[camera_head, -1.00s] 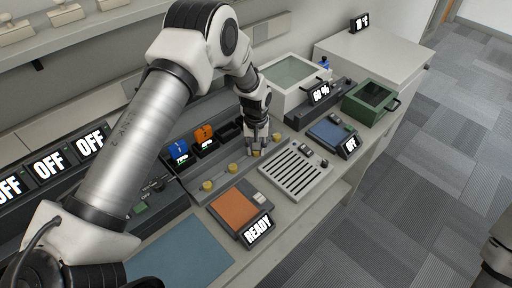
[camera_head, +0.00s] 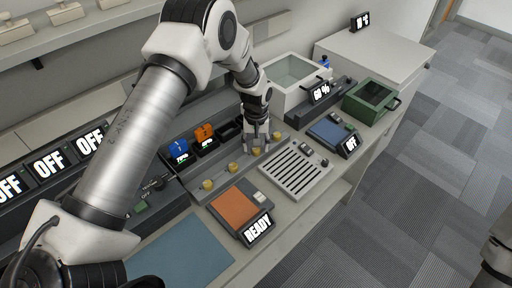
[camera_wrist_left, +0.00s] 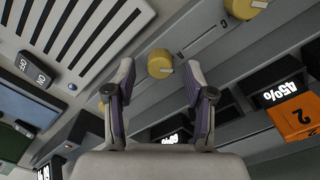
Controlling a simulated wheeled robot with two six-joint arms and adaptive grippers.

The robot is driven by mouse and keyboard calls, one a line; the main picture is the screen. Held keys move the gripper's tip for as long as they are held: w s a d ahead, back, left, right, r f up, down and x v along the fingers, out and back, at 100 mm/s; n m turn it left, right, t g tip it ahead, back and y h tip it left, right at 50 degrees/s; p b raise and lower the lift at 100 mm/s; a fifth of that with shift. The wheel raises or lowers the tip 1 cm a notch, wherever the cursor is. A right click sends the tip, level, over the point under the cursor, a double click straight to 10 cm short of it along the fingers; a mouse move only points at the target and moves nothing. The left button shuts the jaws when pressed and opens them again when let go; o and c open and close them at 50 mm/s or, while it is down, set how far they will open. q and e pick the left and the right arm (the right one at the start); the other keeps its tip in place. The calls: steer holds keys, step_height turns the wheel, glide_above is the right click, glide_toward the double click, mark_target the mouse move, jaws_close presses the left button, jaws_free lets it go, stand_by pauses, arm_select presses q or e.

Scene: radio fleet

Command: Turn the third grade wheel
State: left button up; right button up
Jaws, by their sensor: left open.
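A row of yellow grade wheels runs along a grey panel on the bench in the head view. The first (camera_head: 207,185) and second (camera_head: 232,167) are uncovered, and the last (camera_head: 277,136) stands just right of my gripper. The third wheel (camera_head: 256,151) is partly hidden by my left gripper (camera_head: 256,146). In the left wrist view this wheel (camera_wrist_left: 160,63) sits between the spread fingertips of the gripper (camera_wrist_left: 160,73), with gaps on both sides. A neighbouring wheel (camera_wrist_left: 245,8) is cut off at the top edge. My left gripper is open and points down.
A slotted grey plate (camera_head: 296,172) lies in front of the wheels. An orange pad unit (camera_head: 234,207) with a READY display is nearer. Blue and orange numbered blocks (camera_head: 203,133) sit behind. A blue pad device (camera_head: 328,133) and green box (camera_head: 369,101) stand right.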

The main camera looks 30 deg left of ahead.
mark_target(256, 150)
arm_select(q)
step_height(256, 150, up, 11)
steer(key=shift+f, duration=0.2)
steer(key=shift+s+f, duration=0.1)
steer(key=shift+s, duration=0.05)
